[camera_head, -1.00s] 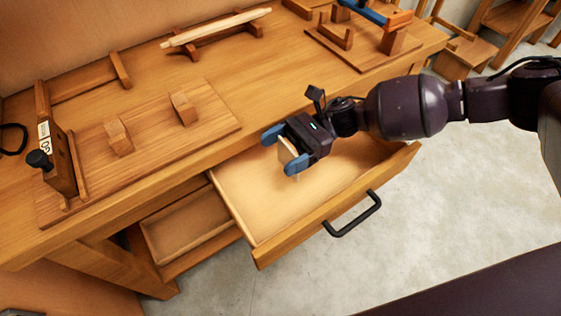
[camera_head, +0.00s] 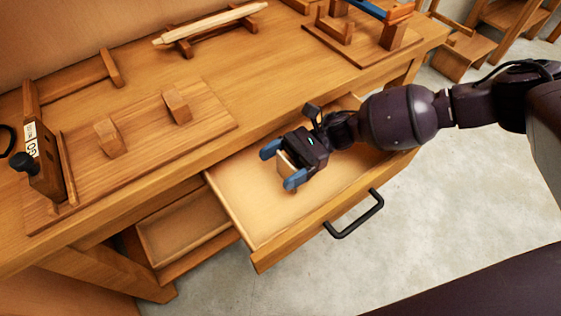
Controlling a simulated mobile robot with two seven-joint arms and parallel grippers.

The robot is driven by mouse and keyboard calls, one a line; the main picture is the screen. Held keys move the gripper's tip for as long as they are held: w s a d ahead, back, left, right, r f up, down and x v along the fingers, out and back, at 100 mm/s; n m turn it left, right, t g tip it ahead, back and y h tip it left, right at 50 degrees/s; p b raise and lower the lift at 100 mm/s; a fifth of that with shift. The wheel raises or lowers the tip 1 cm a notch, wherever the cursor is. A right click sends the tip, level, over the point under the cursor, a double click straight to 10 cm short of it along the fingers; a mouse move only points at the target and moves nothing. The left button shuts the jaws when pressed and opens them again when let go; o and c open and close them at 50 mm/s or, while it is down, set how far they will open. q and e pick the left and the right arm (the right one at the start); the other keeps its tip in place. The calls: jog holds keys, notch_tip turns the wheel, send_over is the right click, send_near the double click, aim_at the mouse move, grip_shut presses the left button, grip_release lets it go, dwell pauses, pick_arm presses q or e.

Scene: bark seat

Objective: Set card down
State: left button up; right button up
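The card (camera_head: 287,162) is a small pale piece between the blue fingertips of my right gripper (camera_head: 282,166). The gripper appears shut on it, with one finger at each side of it. The gripper is over the pulled-out drawer (camera_head: 246,202), low above its pale floor. The card's lower edge is partly hidden by the near finger, and I cannot tell whether it touches the drawer floor. My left gripper is not in view.
The drawer's front has a black handle (camera_head: 356,216). A lower drawer (camera_head: 183,222) is open at its left. The wooden bench (camera_head: 235,85) above carries a board with two blocks, a labelled wooden piece (camera_head: 42,150) and a pale rod (camera_head: 210,24). The drawer floor looks empty.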

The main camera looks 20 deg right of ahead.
jog(key=o, duration=0.3)
jog(key=shift+r, duration=0.2)
jog(key=v, duration=0.6)
jog(key=shift+f, duration=0.1)
jog(key=shift+v, duration=0.8)
